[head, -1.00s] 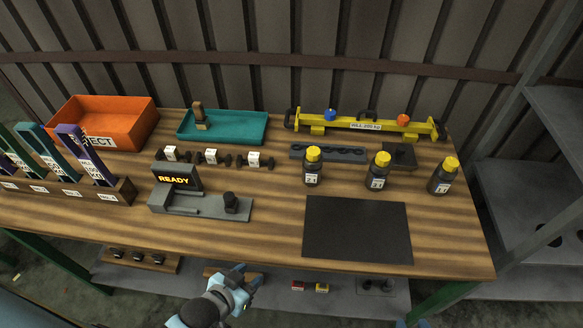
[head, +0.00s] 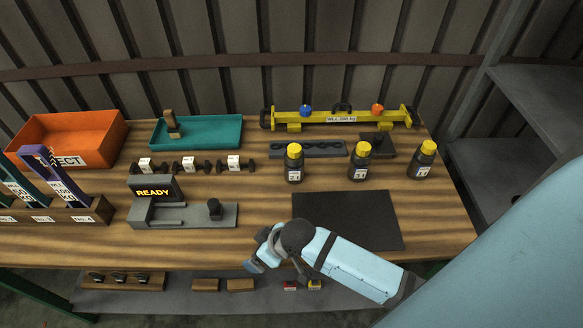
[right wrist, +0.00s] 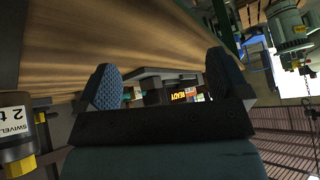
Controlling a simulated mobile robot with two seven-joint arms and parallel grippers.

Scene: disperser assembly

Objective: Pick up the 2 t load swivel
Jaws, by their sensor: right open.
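The 2 t load swivel (head: 294,163) is a dark bottle-shaped piece with a yellow top and a white label. It stands upright on the table, leftmost of three similar pieces. In the right wrist view, a piece labelled "SWIVEL 2 t" (right wrist: 14,122) is cut off at the left edge, outside the fingers. My right gripper (head: 257,255) is at the table's front edge, in front of the swivel and to its left in the head view. Its fingers (right wrist: 163,85) are apart with nothing between them. My left gripper is not in view.
Similar swivels (head: 358,162) (head: 422,162) stand to the right. A dark mat (head: 350,208) lies in front, partly under my arm. A grey stand with a READY display (head: 153,190), small labelled weights (head: 190,165), a teal tray (head: 215,131) and a yellow beam (head: 340,117) are around.

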